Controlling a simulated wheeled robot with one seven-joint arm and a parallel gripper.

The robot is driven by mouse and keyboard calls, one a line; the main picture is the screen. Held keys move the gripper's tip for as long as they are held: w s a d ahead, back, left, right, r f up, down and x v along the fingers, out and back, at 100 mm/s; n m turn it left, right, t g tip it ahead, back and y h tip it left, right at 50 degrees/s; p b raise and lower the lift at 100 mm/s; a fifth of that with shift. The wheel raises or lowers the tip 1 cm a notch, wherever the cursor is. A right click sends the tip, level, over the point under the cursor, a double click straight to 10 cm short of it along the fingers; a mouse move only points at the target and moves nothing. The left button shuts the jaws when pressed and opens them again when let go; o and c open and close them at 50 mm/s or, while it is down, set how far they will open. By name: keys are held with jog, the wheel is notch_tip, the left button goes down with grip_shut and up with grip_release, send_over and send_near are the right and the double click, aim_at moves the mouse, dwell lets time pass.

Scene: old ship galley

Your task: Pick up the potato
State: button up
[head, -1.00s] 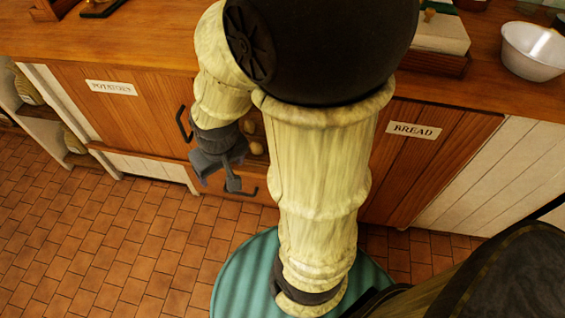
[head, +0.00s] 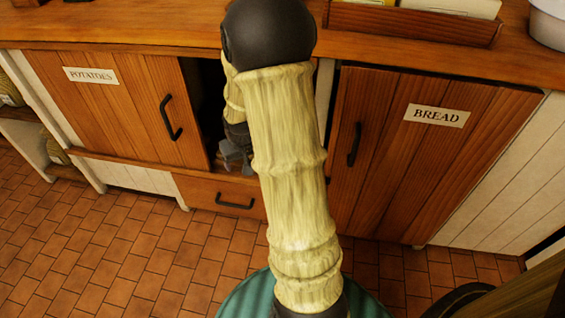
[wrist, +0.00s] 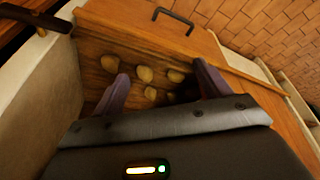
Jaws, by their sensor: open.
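Several small, round, pale brown potatoes (wrist: 145,74) lie on a wooden surface (wrist: 100,42) in the wrist view. They sit between and just beyond the fingers of my gripper (wrist: 161,72), which is open with nothing between its tips that I can see held. One potato (wrist: 109,63) lies near the left finger, another (wrist: 175,76) nearer the right finger. In the head view my gripper (head: 236,152) is at the dark cupboard opening (head: 207,100) beside the door labelled POTATOES (head: 110,105). My arm hides much of the opening there, and no potato shows.
A cupboard door labelled BREAD (head: 415,150) is shut on the right. A drawer (head: 195,190) with a black handle lies under the opening. The wooden counter (head: 150,25) runs above. A pale side wall (wrist: 45,100) stands close left of my gripper. The tiled floor (head: 90,240) is clear.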

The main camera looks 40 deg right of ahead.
jog(key=w+d+f+m, duration=0.1)
jog(key=w+d+f, duration=0.1)
jog(key=d+f, duration=0.3)
jog(key=w+d+f+m, duration=0.1)
jog(key=d+f, duration=0.5)
jog(key=d, duration=0.8)
jog(key=shift+w+f+m+t+h, duration=0.15)
jog(key=shift+w+m+t+h, duration=0.15)
jog(key=shift+w+m+h, duration=0.15)
jog(key=shift+s, duration=0.1)
jog(key=shift+b+x, duration=0.55)
jog(key=shift+x, duration=0.6)
jog(key=b+x, duration=0.2)
jog(key=x, duration=0.1)
jog(key=b+x, duration=0.1)
jog(key=shift+w+a+f, duration=0.3)
jog(key=shift+w+f, duration=0.05)
jog(key=shift+w+d+f+b, duration=0.1)
jog(key=shift+w+f+b, duration=0.1)
jog(key=shift+b, duration=0.1)
